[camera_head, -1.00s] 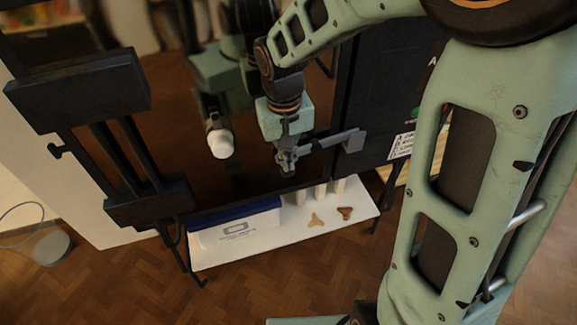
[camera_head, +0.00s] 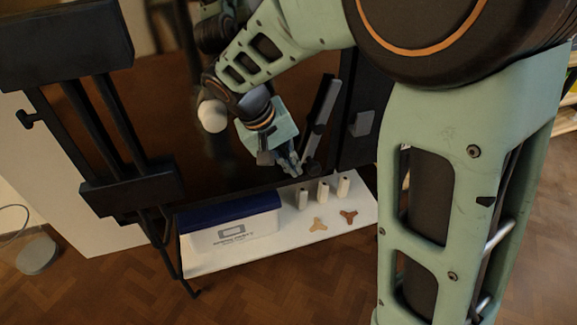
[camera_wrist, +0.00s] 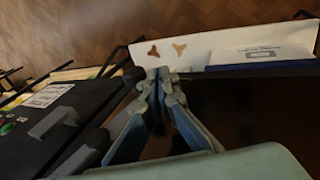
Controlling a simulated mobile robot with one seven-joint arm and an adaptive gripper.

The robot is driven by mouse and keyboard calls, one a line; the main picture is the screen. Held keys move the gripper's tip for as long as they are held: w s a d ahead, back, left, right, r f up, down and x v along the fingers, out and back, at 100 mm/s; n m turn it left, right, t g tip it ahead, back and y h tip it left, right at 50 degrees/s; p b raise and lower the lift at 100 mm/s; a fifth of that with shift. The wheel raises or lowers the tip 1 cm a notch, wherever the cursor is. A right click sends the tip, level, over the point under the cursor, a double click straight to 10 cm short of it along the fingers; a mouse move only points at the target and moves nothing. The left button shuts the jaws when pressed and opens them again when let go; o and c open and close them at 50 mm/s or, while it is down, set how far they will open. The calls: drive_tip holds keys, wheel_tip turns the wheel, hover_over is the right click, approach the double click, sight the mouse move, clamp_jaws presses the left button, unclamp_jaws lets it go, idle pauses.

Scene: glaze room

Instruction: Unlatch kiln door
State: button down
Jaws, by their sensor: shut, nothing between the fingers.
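The kiln's dark front (camera_head: 165,105), with the door, fills the upper middle of the head view. The latch lever (camera_head: 321,108), a dark grey bar, stands steeply tilted, its upper end leaning right. It is apart from the grey catch block (camera_head: 362,123) on the kiln body to its right. The block also seems to show in the wrist view (camera_wrist: 52,122). My gripper (camera_head: 297,170) is shut and empty at the lever's lower end; I cannot tell whether it touches it. Its fingers (camera_wrist: 158,72) are together in the wrist view.
A white shelf (camera_head: 290,248) below the kiln holds a blue-lidded box (camera_head: 232,228), white posts (camera_head: 323,190) and two three-armed stilts, tan (camera_head: 318,224) and brown (camera_head: 348,217). Black hinge bars (camera_head: 100,120) stand left. A label (camera_wrist: 48,95) marks the kiln's panel.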

drive_tip(key=shift+w+d+f+t+h+b, duration=0.2)
drive_tip(key=shift+d+f+h+b, duration=0.15)
drive_tip(key=shift+d+f+b, duration=0.4)
drive_tip(key=shift+w+d+f+t+h+b, duration=0.15)
drive_tip(key=shift+d+f+h+b, duration=0.2)
drive_tip(key=shift+d+f+b, duration=0.35)
drive_tip(key=shift+a+r, duration=0.15)
drive_tip(key=v, duration=1.2)
drive_tip(key=shift+w, duration=0.1)
